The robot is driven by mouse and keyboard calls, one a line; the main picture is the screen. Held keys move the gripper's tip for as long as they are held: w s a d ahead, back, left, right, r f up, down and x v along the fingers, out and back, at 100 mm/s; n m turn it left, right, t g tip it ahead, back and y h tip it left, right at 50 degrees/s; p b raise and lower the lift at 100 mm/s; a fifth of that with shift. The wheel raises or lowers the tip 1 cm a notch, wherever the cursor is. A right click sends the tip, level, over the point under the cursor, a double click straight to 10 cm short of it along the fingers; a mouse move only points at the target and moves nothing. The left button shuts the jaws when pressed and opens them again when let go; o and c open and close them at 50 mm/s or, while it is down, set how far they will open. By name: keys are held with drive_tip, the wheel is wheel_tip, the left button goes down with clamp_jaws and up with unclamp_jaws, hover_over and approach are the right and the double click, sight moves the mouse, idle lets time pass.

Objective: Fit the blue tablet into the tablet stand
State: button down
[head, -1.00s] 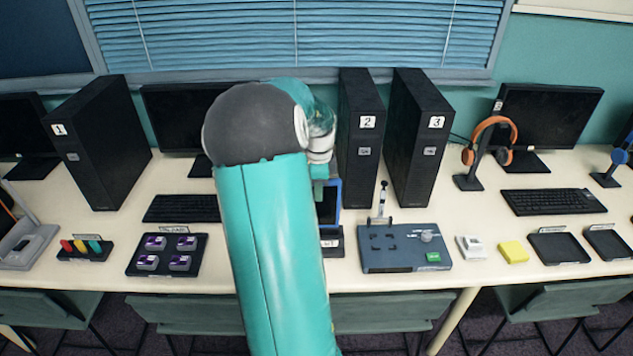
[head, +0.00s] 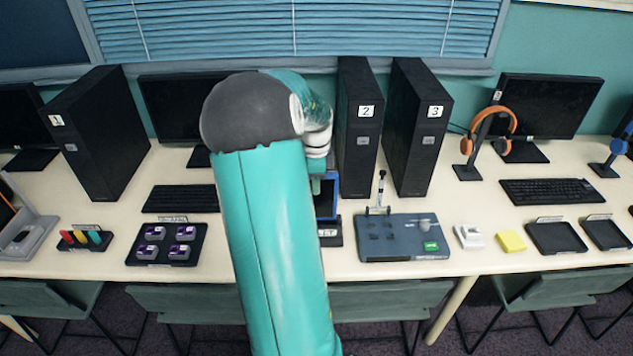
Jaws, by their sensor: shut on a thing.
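The blue tablet (head: 328,196) is upright at the middle of the table, its blue edge and dark screen showing just right of my arm. My gripper (head: 317,184) is at its upper edge and shut on it; the fingers are mostly hidden by my arm. The tablet stand (head: 330,232) is a dark block with a white label, directly below the tablet. The tablet's lower edge meets the stand in the picture. I cannot tell whether it sits in the slot or just above or behind it. The left part of both is hidden by my arm.
A grey-blue switch board (head: 403,238) with a small upright lever stands close right of the stand. Black towers 2 (head: 360,125) and 3 (head: 420,125) stand behind. A keyboard (head: 180,198) and a tray of purple blocks (head: 166,244) lie left of my arm.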

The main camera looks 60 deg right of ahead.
sight(316, 197)
drive_tip(key=shift+f, duration=0.75)
idle(0.7)
drive_tip(key=shift+f, duration=2.1)
idle(0.5)
drive_tip(key=c, duration=1.3)
unclamp_jaws()
drive_tip(key=shift+o, duration=0.2)
wheel_tip(316, 197, up, 7)
drive_tip(key=shift+a, duration=0.1)
idle(0.4)
